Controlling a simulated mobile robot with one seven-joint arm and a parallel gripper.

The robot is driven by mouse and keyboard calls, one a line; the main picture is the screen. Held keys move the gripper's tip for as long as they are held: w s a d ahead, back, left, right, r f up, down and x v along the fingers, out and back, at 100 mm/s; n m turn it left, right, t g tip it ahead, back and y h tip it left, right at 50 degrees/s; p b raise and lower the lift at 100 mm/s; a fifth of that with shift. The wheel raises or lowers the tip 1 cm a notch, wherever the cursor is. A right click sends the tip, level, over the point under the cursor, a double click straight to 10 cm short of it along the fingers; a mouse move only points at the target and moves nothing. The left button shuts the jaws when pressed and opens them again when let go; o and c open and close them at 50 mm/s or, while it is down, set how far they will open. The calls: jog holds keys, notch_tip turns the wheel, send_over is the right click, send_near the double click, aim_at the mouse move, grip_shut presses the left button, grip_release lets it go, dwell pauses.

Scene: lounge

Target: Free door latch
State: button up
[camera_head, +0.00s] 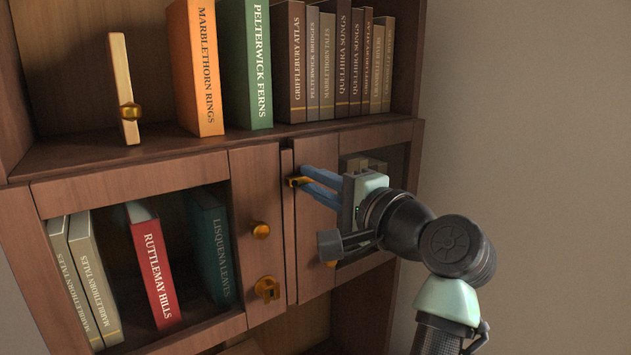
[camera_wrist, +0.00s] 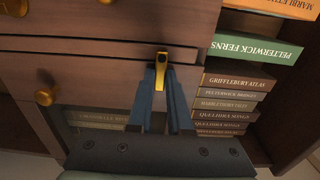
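A brass door latch (camera_head: 294,182) sits at the upper left edge of the right cabinet door (camera_head: 312,235). It also shows in the wrist view (camera_wrist: 161,60). My gripper (camera_head: 304,180) reaches in from the right with its two blue fingers, one on each side of the latch. In the wrist view the fingertips (camera_wrist: 161,74) sit close against the latch, with a narrow gap between the fingers behind it. The fingers appear shut on the latch. My wrist hides much of the right door.
A round brass knob (camera_head: 261,230) stands out from the middle panel. The open shelf above holds upright books, including an orange one (camera_head: 196,65), and a wooden block with a brass knob (camera_head: 126,85). More books stand behind the left door's opening (camera_head: 150,265). A bare wall (camera_head: 540,120) is at right.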

aim_at(287, 162)
grip_shut()
jog(key=shift+n+b, duration=0.3)
jog(key=n+b, duration=0.2)
jog(key=n, duration=0.1)
jog(key=r+n+b, duration=0.1)
jog(key=n+b, duration=0.1)
jog(key=n, duration=0.1)
jog(key=n+b, duration=0.3)
jog(key=shift+s+a+r, duration=0.25)
jog(key=shift+a+r, duration=0.05)
jog(key=shift+r, duration=0.1)
jog(key=n, duration=0.1)
jog(key=n+b, duration=0.1)
jog(key=n, duration=0.1)
jog(key=n+b, duration=0.1)
jog(key=shift+s+a+r, duration=0.25)
jog(key=shift+a+r, duration=0.05)
jog(key=shift+a, duration=0.05)
jog(key=shift+s+a+r+n+b, duration=0.1)
jog(key=shift+s+a+n+b, duration=0.1)
jog(key=shift+n+b, duration=0.65)
jog(key=shift+s+a+r+n+b, duration=0.15)
jog(key=shift+n+b, duration=0.15)
jog(key=shift+n, duration=0.95)
jog(key=o, duration=0.6)
grip_release()
jog(key=shift+w+f, duration=0.1)
jog(key=shift+o, duration=0.2)
